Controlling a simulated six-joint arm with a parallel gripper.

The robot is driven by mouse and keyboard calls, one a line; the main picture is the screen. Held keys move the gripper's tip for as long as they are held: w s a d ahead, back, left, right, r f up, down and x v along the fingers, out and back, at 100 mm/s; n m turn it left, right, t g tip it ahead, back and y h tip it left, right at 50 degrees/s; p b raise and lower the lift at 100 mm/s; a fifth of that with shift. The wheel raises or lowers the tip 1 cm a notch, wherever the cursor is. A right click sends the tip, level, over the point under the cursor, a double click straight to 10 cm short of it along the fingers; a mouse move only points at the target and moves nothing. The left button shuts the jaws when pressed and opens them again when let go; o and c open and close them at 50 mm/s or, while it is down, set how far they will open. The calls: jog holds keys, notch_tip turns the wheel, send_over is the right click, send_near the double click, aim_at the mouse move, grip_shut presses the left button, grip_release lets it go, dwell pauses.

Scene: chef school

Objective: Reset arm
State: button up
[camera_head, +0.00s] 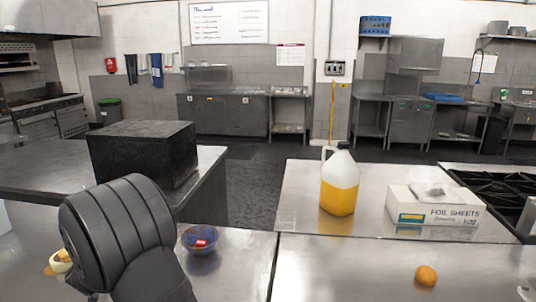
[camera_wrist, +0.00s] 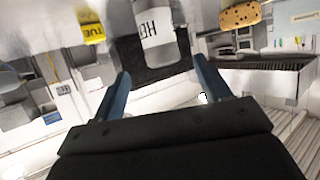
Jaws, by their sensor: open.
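My arm, black and ribbed, fills the lower left of the head view above the steel counter (camera_head: 235,275); its gripper end is hidden there. In the wrist view my gripper (camera_wrist: 161,66) shows two blue fingers spread apart with nothing held between them. Beyond the fingers, a grey-white container (camera_wrist: 157,40) with dark lettering appears upside down against a dark surface. A yellow item (camera_wrist: 90,25) with lettering is to its left, and a spotted orange-brown item (camera_wrist: 240,15) is at the upper right. Their distance from the fingers is hard to tell.
A blue bowl (camera_head: 200,240) with something red in it is right of my arm. A black box (camera_head: 143,155) stands behind it. A jug of yellow liquid (camera_head: 339,182), a foil sheets box (camera_head: 437,208) and an orange round item (camera_head: 426,276) are on the right.

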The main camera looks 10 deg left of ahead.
jog(key=x, duration=0.8)
jog(key=shift+w+a+f, duration=0.15)
jog(key=shift+w+a, duration=0.05)
jog(key=shift+w, duration=0.1)
jog(key=shift+w+a+r, duration=0.1)
jog(key=shift+a+r, duration=0.05)
jog(key=shift+r, duration=0.2)
jog(key=r, duration=0.2)
jog(key=d+r, duration=0.1)
jog(key=r, duration=0.1)
jog(key=shift+w, duration=0.15)
jog(key=w+d+r+m+t+h, duration=0.1)
jog(key=w+d+r, duration=0.3)
jog(key=d, duration=0.6)
jog(key=w+d+r+m+h, duration=0.25)
jog(key=w+d, duration=0.35)
jog(key=d, duration=0.3)
jog(key=w+d+r+t, duration=0.1)
jog(key=w+d+r, duration=0.35)
jog(key=d, duration=0.55)
jog(key=w+d+r+m+h, duration=0.1)
jog(key=w+d+m+h, duration=0.1)
jog(key=d, duration=0.9)
jog(key=w+d+r+m+h, duration=0.2)
jog(key=d+h, duration=0.1)
jog(key=d, duration=0.8)
jog(key=w+d+r+m+h, duration=0.1)
jog(key=w+d+m+h, duration=0.1)
jog(key=d, duration=1)
jog(key=shift+r, duration=0.3)
